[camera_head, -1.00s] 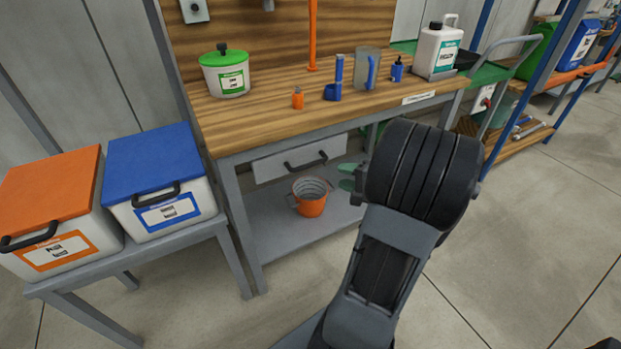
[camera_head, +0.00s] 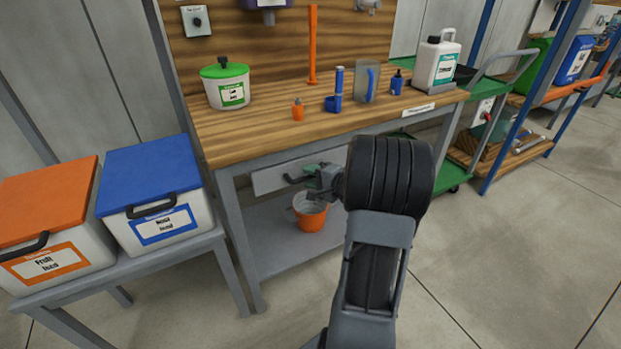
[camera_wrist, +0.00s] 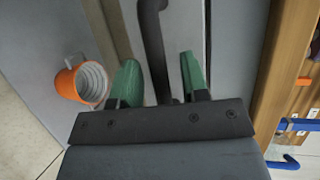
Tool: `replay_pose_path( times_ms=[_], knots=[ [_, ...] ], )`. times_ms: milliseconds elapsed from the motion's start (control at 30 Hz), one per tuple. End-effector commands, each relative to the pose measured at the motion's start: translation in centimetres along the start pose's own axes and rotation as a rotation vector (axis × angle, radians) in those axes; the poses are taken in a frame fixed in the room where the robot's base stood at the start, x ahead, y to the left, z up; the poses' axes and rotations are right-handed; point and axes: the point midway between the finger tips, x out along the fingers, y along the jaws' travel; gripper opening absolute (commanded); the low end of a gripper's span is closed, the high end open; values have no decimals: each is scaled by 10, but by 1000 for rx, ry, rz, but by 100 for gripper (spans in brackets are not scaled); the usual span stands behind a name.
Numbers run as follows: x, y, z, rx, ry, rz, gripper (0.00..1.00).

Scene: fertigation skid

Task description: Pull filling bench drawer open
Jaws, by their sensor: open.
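The filling bench drawer (camera_head: 268,180) is a pale grey front under the wooden bench top, and it looks closed. Its dark bar handle (camera_head: 295,179) is partly hidden by my gripper (camera_head: 314,183) in the head view. In the wrist view my gripper (camera_wrist: 158,82) is open, with one green finger on each side of the dark handle (camera_wrist: 154,45). The handle runs between the fingers, with a gap on both sides. The drawer front (camera_wrist: 184,28) lies behind it. I cannot tell how deep the fingers reach around the handle.
An orange bucket (camera_head: 309,216) stands on the lower shelf (camera_head: 262,232) below the drawer; it also shows in the wrist view (camera_wrist: 68,84). The bench top (camera_head: 265,135) overhangs the drawer. Blue-lidded (camera_head: 148,175) and orange-lidded (camera_head: 45,195) bins stand at left. Floor at right is clear.

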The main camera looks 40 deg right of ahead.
Motion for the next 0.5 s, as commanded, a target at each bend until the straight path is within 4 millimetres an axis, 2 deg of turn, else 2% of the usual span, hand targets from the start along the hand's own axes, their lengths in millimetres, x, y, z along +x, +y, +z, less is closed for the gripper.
replay_pose_path(
  times_ms=[367, 500],
  knots=[
    [4, 0, 0, 1, 1, 0, 41],
    [4, 0, 0, 0, 0, 0, 29]
  ],
)
